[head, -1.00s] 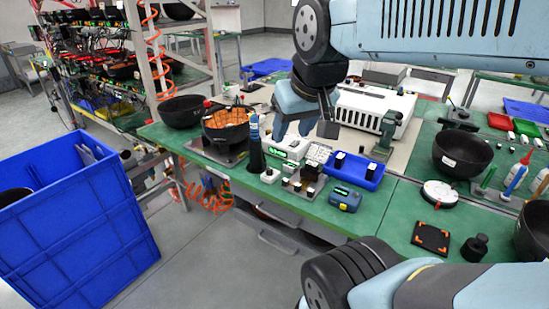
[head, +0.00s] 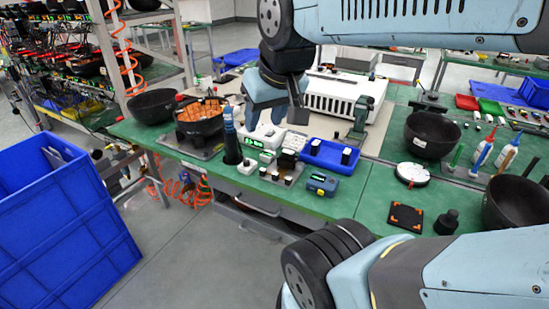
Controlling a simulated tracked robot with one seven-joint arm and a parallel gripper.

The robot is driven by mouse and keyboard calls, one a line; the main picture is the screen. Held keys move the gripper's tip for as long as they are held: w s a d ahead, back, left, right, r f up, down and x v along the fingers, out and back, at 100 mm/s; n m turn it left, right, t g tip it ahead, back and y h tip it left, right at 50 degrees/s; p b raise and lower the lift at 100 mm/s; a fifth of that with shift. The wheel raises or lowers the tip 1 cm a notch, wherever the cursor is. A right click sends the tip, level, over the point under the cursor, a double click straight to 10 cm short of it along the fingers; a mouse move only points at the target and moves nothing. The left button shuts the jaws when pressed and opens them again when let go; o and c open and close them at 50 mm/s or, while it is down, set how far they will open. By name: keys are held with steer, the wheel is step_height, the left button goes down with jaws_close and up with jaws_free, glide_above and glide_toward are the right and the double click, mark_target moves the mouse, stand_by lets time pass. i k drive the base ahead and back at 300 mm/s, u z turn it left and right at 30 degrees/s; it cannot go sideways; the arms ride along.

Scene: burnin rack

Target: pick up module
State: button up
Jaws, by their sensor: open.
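My gripper (head: 277,117) is open and points down over the back part of the green bench, with nothing seen between its fingers. It appears in front of the white vented unit and above the small instruments. I cannot tell for sure which thing is the module. A dark bowl with an orange cell-like inside (head: 201,112) sits on a grey plate to the left of my gripper. Small dark blocks (head: 345,157) stand in and beside a blue tray (head: 323,165) to the right of and below my gripper. My fingers hide part of what lies behind them.
A plain black bowl (head: 152,105) stands at the bench's left end; another (head: 431,133) is at the right. A white vented unit (head: 345,98) stands behind. A large blue bin (head: 62,220) is on the floor at left. The front right bench (head: 365,205) has some bare surface.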

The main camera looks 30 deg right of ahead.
mark_target(287, 153)
steer(key=z, duration=0.35)
steer(key=k, duration=1.1)
steer(key=z, duration=1)
steer(key=i, duration=1.15)
steer(key=u, duration=0.7)
